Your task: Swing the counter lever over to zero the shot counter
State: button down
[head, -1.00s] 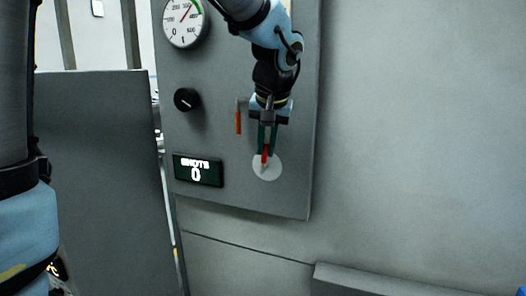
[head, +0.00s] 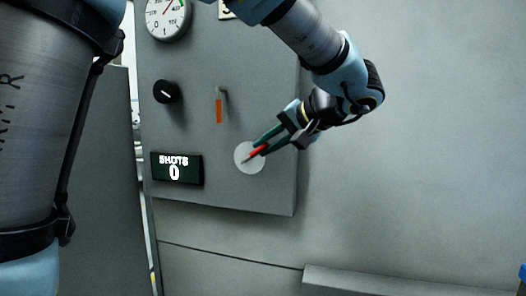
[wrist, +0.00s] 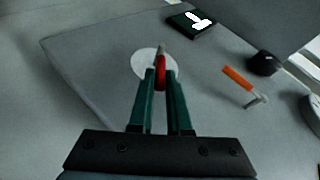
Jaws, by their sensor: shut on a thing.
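The counter lever (head: 257,152) is a red lever on a pale round disc (head: 243,163) on the grey panel. It now points up and to the right from the disc. My gripper (head: 266,146) reaches in from the right, its green fingers shut on the red lever. In the wrist view the lever (wrist: 160,72) shows between the fingertips, in front of the disc (wrist: 145,63). The fingers hide part of the lever. The shot counter (head: 176,169) reads SHOTS 0, left of the disc.
An orange-handled lever (head: 219,109) hangs above the disc. A black knob (head: 166,92) and a round gauge (head: 168,14) sit on the panel's left side. A grey ledge (head: 400,285) juts out at lower right. The wall right of the panel is bare.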

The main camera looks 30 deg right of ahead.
jog(key=shift+s+f, duration=0.1)
jog(key=shift+f, duration=0.05)
dwell(0.4)
jog(key=c, duration=0.9)
grip_release()
jog(key=shift+o, duration=0.2)
jog(key=v, duration=1)
jog(key=shift+s+d, duration=0.2)
jog(key=shift+s, duration=0.15)
